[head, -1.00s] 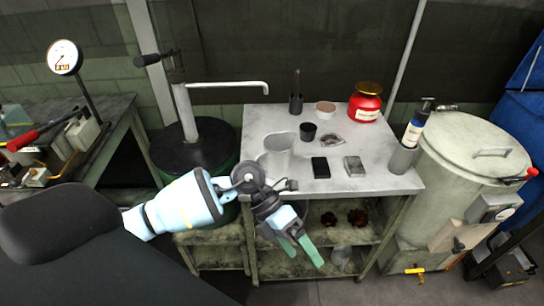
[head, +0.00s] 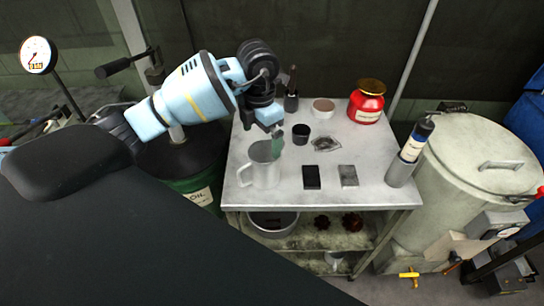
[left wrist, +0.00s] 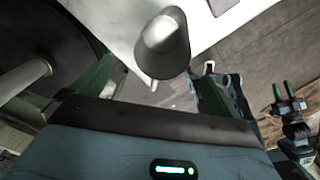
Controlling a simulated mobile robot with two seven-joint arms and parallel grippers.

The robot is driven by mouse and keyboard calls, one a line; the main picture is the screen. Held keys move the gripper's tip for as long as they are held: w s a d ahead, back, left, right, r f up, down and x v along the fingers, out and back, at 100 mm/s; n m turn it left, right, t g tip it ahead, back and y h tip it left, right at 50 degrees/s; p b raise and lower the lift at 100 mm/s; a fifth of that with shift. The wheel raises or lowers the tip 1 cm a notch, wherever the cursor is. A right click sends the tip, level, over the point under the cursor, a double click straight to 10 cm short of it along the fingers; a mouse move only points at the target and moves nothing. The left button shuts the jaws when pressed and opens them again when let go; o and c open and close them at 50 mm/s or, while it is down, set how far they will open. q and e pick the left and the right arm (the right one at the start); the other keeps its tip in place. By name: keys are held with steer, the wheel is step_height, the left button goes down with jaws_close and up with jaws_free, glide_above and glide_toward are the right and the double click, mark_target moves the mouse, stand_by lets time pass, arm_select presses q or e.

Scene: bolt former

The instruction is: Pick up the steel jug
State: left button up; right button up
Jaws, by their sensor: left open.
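The steel jug (head: 262,168), a grey metal vessel with a handle on its left, stands upright near the left front of the metal table. My left gripper (head: 274,138) is open and points down at the jug's upper right side in the head view. The fingers overlap there, and I cannot tell whether they touch the jug. In the left wrist view, the jug (left wrist: 162,48) shows ahead, between the two spread fingers of my left gripper (left wrist: 160,85).
The table (head: 235,190) also bears a dark cup (head: 301,134), a black block (head: 312,177), a grey block (head: 348,175), a red container (head: 367,103) and a bottle in a holder (head: 412,145). An oil drum (head: 198,188) stands left. A lidded vat (head: 480,150) stands right.

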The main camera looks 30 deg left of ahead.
mark_target(263, 155)
arm_select(q)
steer(key=f, duration=0.2)
steer(key=shift+s+f, duration=0.2)
steer(key=shift+f, duration=0.1)
steer(key=f, duration=0.5)
steer(key=shift+w+d, duration=0.15)
steer(key=shift+w, duration=0.05)
steer(key=c, duration=1.4)
arm_select(e)
steer(key=shift+s, duration=0.35)
